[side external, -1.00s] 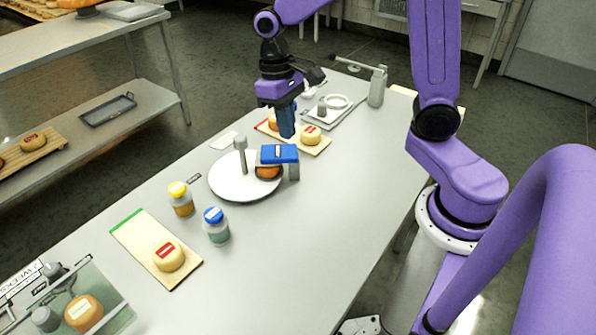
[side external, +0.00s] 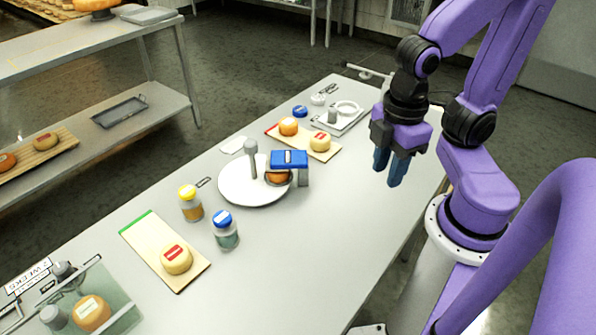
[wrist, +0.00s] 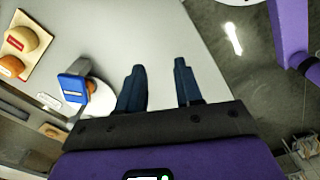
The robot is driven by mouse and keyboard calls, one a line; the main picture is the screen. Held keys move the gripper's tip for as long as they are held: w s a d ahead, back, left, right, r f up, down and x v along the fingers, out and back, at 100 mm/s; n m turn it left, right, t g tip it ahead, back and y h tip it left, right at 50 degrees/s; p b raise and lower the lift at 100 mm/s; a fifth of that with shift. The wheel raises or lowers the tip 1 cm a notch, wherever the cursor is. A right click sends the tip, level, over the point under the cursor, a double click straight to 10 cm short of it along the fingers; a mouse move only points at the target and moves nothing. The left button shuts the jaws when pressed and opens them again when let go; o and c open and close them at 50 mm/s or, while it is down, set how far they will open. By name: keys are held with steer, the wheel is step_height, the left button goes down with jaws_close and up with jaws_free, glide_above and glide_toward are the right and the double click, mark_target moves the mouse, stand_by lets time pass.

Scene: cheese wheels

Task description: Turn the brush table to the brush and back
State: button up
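The brush table is a round white disc (side external: 235,187) with an upright grey peg (side external: 252,160) left of its middle. The blue brush (side external: 289,158) is held by a grey post over its right side. An orange cheese (side external: 277,178) sits on the disc under the brush, partly hidden by it. In the wrist view the brush (wrist: 72,88) and part of the disc (wrist: 100,103) show at the left. My gripper (side external: 389,171) is above the table's right side, well away from the disc. In the wrist view its two dark blue fingers (wrist: 158,72) are apart with nothing between them.
A board (side external: 325,154) with two cheeses lies behind the disc. A yellow-lidded jar (side external: 191,205), a blue-lidded jar (side external: 226,231) and a green-ended board (side external: 140,228) with a cheese stand nearer. The tabletop (side external: 330,215) right of the disc is clear.

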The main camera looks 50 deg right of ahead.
steer(key=o, duration=0.3)
steer(key=shift+w+d+f+h, duration=0.15)
steer(key=shift+d+f+h, duration=0.05)
steer(key=shift+f+h, duration=0.2)
steer(key=n+t+h, duration=0.4)
steer(key=n+t, duration=1.3)
steer(key=n, duration=0.3)
glide_toward(254, 149)
steer(key=x, duration=1.1)
steer(key=shift+w+d, duration=0.1)
steer(key=shift+w, duration=0.15)
jaws_close()
